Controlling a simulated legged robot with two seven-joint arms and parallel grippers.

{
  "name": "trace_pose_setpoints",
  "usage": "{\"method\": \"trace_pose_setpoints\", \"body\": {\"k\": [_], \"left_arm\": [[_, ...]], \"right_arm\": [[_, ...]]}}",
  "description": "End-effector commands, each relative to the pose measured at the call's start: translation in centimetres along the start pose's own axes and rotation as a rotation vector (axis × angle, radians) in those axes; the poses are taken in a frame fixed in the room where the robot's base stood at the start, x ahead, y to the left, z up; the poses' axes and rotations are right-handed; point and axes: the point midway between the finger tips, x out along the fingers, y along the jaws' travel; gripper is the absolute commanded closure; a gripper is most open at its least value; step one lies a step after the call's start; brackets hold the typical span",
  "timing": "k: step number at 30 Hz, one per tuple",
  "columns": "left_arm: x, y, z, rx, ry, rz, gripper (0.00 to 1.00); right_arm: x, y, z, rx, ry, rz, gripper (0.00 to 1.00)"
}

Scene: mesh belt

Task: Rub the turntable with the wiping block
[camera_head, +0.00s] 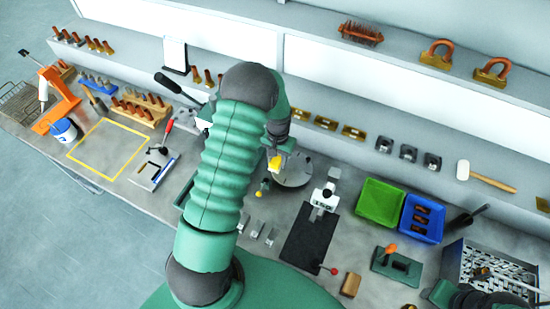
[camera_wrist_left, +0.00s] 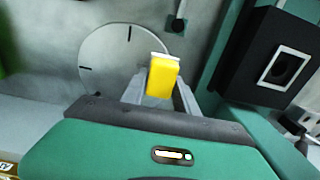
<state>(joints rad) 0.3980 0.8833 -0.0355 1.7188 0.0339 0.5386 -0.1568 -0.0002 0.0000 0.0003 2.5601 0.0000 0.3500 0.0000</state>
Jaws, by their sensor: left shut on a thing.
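The turntable (camera_head: 294,176) is a round grey disc on the bench, partly hidden behind my left arm and gripper. In the left wrist view the turntable (camera_wrist_left: 105,62) shows a pale face with dark marks. My left gripper (camera_head: 277,160) is shut on the yellow wiping block (camera_head: 275,165). In the wrist view the wiping block (camera_wrist_left: 162,80), with a whitish far end, sits between the two grey fingers, near the disc's right edge. I cannot tell whether it touches the disc. My right gripper (camera_head: 478,296) is partly in view at the bottom right; its jaws are unclear.
A grey machine with a black base (camera_head: 308,240) stands right of the turntable. Green (camera_head: 379,202) and blue (camera_head: 422,218) bins are further right. Small metal blocks (camera_head: 257,229) lie in front. A shelf (camera_head: 400,172) runs along the back.

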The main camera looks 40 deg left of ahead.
Motion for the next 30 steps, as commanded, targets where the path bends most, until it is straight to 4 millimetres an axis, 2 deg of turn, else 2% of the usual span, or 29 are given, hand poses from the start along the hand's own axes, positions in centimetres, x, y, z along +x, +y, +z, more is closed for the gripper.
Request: {"method": "trace_pose_setpoints", "body": {"k": [3,21,30], "left_arm": [[-2.1,0.2,-0.1,0.0,0.003,-0.001,1.0],[-7.2,0.8,-0.6,0.004,0.001,0.002,1.0],[-7.8,1.0,-0.6,0.005,0.001,0.001,1.0]], "right_arm": [[-1.2,0.0,-0.3,0.001,0.0,0.0,0.61],[-5.0,0.0,-1.2,0.0,0.0,0.0,0.61],[-5.2,0.0,-1.2,0.0,0.0,0.0,0.61]]}}
